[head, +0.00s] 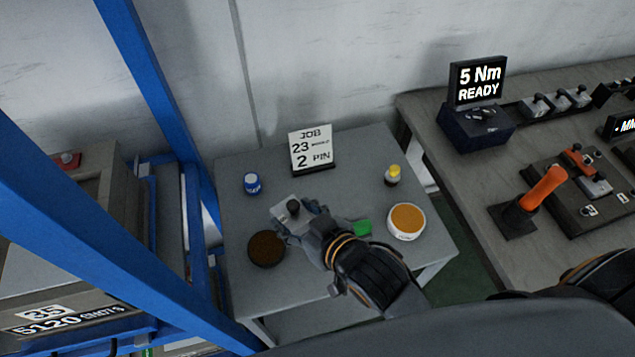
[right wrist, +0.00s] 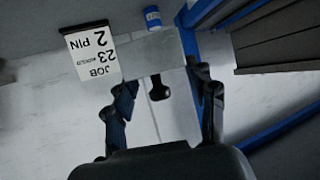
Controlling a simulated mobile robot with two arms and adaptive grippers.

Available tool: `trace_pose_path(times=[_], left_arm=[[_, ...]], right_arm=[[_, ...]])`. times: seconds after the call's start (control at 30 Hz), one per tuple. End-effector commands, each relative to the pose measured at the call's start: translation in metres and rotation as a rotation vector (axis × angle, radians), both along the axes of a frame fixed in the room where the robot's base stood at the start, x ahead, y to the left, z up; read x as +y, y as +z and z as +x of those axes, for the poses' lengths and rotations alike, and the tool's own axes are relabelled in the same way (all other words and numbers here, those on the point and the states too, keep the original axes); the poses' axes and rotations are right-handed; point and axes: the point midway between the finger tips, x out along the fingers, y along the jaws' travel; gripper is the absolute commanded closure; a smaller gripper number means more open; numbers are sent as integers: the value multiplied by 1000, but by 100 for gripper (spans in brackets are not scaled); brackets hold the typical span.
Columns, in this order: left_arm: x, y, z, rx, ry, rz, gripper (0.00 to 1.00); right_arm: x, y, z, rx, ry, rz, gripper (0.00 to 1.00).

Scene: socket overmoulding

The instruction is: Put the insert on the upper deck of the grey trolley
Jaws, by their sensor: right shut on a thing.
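The insert (head: 283,214) looks like a light grey plate with a black knob. My right gripper (head: 298,221) is shut on it. In the right wrist view the insert (right wrist: 150,52) shows between the two fingers (right wrist: 165,98), its black knob pointing down in the picture. The grey trolley (head: 232,197) appears to be the stand below, with an upper deck and a lower shelf. The insert is over the left middle of the upper deck; I cannot tell whether it touches it. My left gripper is not in view.
On the deck are a blue jar (head: 252,183), a brown round dish (head: 266,248), a white tub with orange contents (head: 407,221), a yellow-capped bottle (head: 393,175), a green item (head: 360,228) and a job sign (head: 311,150). A blue frame (head: 150,90) stands left, a workbench (head: 440,130) right.

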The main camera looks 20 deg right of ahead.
Motion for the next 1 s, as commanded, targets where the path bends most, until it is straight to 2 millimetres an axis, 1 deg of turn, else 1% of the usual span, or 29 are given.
trace_pose_path(times=[0.03, 0.07, 0.17, 0.47, 0.6, 0.73, 1.0], left_arm=[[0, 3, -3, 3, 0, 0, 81], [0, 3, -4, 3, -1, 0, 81], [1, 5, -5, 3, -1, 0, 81], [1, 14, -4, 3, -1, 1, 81], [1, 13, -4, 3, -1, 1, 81], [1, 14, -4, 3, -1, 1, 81], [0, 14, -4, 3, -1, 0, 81]], right_arm=[[0, 3, 1, -5, 4, -1, 100], [-1, 1, 3, -6, 5, -3, 100], [-8, -6, 17, -9, 4, -5, 100], [-38, -36, 81, -8, 3, -6, 100], [-46, -64, 100, -4, 3, -2, 100], [-52, -81, 113, -6, 3, -2, 100], [-58, -99, 127, -6, 4, -3, 100]])
